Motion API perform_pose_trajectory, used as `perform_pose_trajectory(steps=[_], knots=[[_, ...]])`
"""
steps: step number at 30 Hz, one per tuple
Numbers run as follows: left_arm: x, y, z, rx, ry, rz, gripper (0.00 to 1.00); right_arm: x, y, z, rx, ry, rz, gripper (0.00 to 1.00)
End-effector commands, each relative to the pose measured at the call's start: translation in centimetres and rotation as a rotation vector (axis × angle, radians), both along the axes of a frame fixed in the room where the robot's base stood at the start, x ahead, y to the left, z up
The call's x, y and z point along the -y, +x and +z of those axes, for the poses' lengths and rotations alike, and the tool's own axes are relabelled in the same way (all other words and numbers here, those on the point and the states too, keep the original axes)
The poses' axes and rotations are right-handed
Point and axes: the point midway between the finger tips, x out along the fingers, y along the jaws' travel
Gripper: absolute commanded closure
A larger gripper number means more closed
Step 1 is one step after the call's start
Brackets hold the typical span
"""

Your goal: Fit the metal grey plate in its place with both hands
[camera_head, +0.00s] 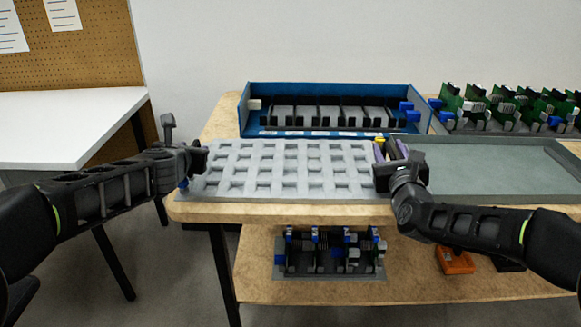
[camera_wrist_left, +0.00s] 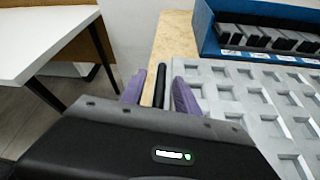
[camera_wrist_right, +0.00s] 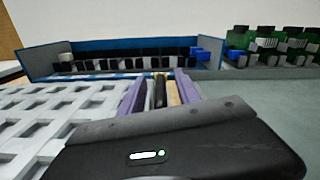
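The metal grey plate (camera_head: 285,167), a grid with rows of square openings, lies flat at the front of the wooden table. My left gripper (camera_head: 188,166) is at its left end. In the left wrist view, its purple fingers (camera_wrist_left: 160,92) stand apart, with a black strip, the plate's edge and bare wood showing between them. My right gripper (camera_head: 385,152) is at the plate's right end. In the right wrist view, its purple fingers (camera_wrist_right: 161,92) are also apart, with a dark strip and wood between them. Contact with the plate is hidden.
A blue open box (camera_head: 245,118) with black and grey modules stands just behind the plate. A grey tray (camera_head: 500,180) lies to the right, with green circuit boards (camera_head: 505,107) behind it. A lower shelf (camera_head: 300,289) carries another module and orange parts. A white table (camera_head: 60,125) stands left.

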Motion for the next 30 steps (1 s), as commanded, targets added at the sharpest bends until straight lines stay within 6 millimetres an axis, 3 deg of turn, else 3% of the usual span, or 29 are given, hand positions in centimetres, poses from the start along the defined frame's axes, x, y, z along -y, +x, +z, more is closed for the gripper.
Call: perform_pose_trajectory(steps=[14, 30], knots=[[0.0, -0.02, 0.02, 0.0, 0.0, 0.0, 1.0, 0.01, -0.02, 0.0, 0.0, 0.0, 0.0, 1.0], [-0.02, -0.02, 0.02, 0.0, 0.0, 0.0, 1.0, 0.03, -0.02, 0.0, 0.0, -0.001, 0.0, 1.0]])
